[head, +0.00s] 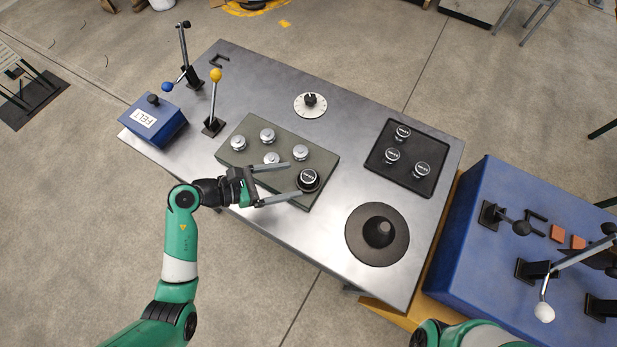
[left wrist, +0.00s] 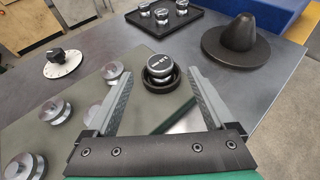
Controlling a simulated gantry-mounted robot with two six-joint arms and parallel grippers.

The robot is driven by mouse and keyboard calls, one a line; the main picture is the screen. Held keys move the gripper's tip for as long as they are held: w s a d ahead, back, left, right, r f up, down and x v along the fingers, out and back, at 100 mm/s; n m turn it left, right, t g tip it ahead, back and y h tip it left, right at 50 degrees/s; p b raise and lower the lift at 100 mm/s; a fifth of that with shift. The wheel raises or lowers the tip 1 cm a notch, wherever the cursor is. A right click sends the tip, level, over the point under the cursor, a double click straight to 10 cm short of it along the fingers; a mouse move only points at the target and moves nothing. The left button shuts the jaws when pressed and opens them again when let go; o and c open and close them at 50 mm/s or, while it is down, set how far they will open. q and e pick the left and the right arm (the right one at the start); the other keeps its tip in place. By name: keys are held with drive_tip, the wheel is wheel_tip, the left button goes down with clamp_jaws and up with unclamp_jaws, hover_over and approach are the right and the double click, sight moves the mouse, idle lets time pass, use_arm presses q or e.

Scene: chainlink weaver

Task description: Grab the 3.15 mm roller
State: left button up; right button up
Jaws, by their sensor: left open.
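One black-topped roller (head: 309,177) with a white label stands in a dark round seat at the right end of the olive board (head: 232,160). It also shows in the left wrist view (left wrist: 160,64). More black-topped rollers (head: 392,155) stand in the black tray (head: 433,182). The label print is too small to read surely. My left gripper (head: 293,180) is open and empty, its fingers pointing toward the roller on the board. In the left wrist view that roller appears between the two fingertips, with a gap on each side. My right gripper is not in view.
Several silver knobs (head: 267,135) stand on the board left of the roller. A white dial (head: 310,104), a dark cone on a disc (head: 377,233), a blue FELT box (head: 155,121) and upright levers (head: 214,100) are on the metal table. A blue console (head: 460,237) stands at right.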

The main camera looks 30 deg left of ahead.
sight(302, 178)
use_arm(q)
drive_tip(key=b+x, duration=0.1)
drive_tip(key=x, duration=0.4)
drive_tip(key=shift+f, duration=0.25)
clamp_jaws()
